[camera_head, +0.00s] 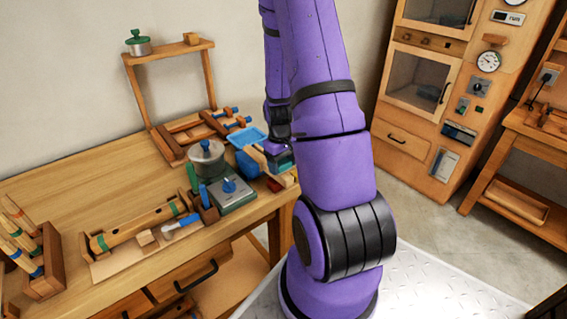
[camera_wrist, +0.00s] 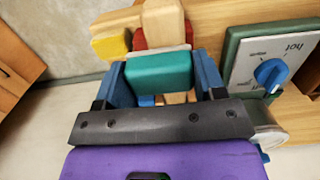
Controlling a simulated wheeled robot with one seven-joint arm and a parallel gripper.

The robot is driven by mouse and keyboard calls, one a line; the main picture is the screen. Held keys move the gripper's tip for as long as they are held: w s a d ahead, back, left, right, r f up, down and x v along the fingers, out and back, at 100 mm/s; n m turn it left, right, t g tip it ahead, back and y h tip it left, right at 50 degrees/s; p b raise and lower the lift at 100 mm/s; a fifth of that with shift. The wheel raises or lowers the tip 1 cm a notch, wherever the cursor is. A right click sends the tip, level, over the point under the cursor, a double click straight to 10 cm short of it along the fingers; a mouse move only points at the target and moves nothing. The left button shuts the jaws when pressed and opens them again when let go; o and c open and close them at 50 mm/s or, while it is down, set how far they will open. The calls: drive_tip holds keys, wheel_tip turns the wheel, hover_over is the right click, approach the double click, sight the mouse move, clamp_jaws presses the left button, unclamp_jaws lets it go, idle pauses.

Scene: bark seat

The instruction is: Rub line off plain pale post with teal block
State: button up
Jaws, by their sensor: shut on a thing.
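The teal block (camera_wrist: 158,72) is between the two blue fingers of my gripper (camera_wrist: 160,76) in the wrist view, and the gripper is shut on it. A plain pale post (camera_wrist: 165,22) shows just beyond the block, at the top of the wrist view. The block's far edge is close to it; I cannot tell whether they touch. I cannot make out any line on the post. In the head view my purple arm covers most of the gripper and the work spot at the bench's right end.
A green hot plate (camera_head: 232,193) with a blue knob and a lidded pot (camera_head: 207,156) stand left of the gripper. A yellow block (camera_wrist: 111,43) and a red block (camera_wrist: 139,40) are near the post. A blue tray (camera_head: 246,137) lies behind.

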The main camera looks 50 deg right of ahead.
drive_tip(key=shift+w+a, duration=0.25)
drive_tip(key=shift+a, duration=0.9)
drive_tip(key=shift+s+d+f, duration=0.1)
drive_tip(key=shift+s+d, duration=0.1)
drive_tip(key=shift+d, duration=0.55)
drive_tip(key=shift+s+d, duration=0.15)
drive_tip(key=shift+d, duration=0.55)
drive_tip(key=shift+w+a, duration=0.2)
drive_tip(key=shift+a, duration=0.55)
drive_tip(key=shift+w+a, duration=0.15)
drive_tip(key=shift+a, duration=0.55)
drive_tip(key=shift+s+d, duration=0.2)
drive_tip(key=shift+d, duration=0.55)
drive_tip(key=shift+s+d, duration=0.2)
drive_tip(key=shift+d, duration=0.5)
drive_tip(key=shift+w+r, duration=0.15)
drive_tip(key=shift+r, duration=1.35)
drive_tip(key=shift+w+r, duration=0.1)
drive_tip(key=shift+r, duration=1.4)
